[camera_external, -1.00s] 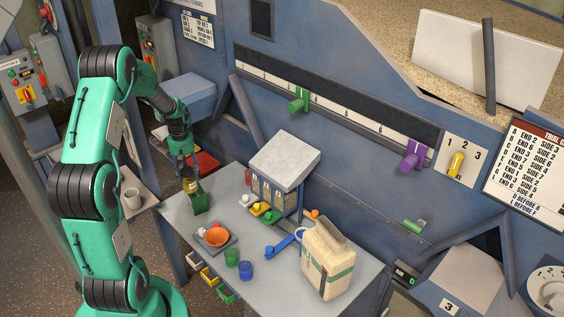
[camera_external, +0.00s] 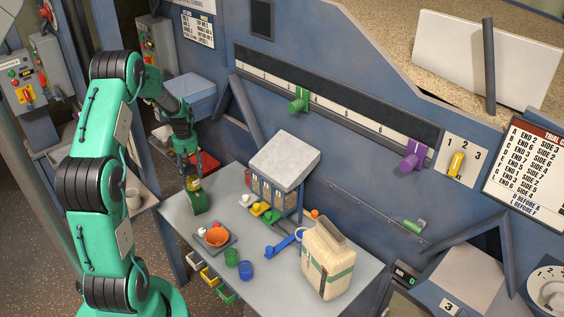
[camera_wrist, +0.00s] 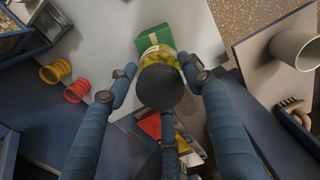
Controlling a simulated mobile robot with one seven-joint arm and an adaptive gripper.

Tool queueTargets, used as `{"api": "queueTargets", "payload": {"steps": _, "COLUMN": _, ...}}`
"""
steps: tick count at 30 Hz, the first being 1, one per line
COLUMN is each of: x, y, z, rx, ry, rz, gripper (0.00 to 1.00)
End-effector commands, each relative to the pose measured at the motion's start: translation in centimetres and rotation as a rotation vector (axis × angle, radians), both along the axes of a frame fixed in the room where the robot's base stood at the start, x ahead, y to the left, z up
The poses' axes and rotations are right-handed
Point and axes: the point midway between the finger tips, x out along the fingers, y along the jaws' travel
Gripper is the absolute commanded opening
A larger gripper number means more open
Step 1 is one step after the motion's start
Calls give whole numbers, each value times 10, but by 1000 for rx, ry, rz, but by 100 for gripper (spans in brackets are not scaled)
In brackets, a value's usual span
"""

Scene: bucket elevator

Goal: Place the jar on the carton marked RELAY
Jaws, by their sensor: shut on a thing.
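The jar has yellowish contents and a dark round lid. In the wrist view the jar (camera_wrist: 158,54) is between my fingers, lid towards the camera; it also shows in the external view (camera_external: 193,184). My gripper (camera_wrist: 157,76) is shut on the jar, fingers around its sides; in the external view my gripper (camera_external: 189,166) is over the table's left part. A green carton (camera_wrist: 153,37) lies directly beyond the jar; in the external view the carton (camera_external: 197,204) is below it. Its marking is not readable. I cannot tell whether jar and carton touch.
The grey table (camera_external: 185,222) also holds an orange bowl (camera_external: 217,237) on a tray, green and blue cups, a hopper stand (camera_external: 284,160) and a large beige jug (camera_external: 327,260). A red bin (camera_external: 205,162) is behind the carton. A side shelf with a mug (camera_external: 133,198) is left.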

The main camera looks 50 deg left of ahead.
Motion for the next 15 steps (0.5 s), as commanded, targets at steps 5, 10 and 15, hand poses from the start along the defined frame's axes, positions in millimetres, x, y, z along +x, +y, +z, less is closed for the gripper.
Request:
{"api": "queueTargets", "payload": {"steps": 5, "x": 0, "y": 0, "z": -14, "rx": 0, "ry": 0, "rz": 0, "gripper": 13}}
{"api": "queueTargets", "payload": {"steps": 10, "x": 0, "y": 0, "z": -15, "rx": 1, "ry": -1, "rz": 0, "gripper": 13}}
{"api": "queueTargets", "payload": {"steps": 15, "x": 0, "y": 0, "z": -16, "rx": 1, "ry": -1, "rz": 0, "gripper": 13}}
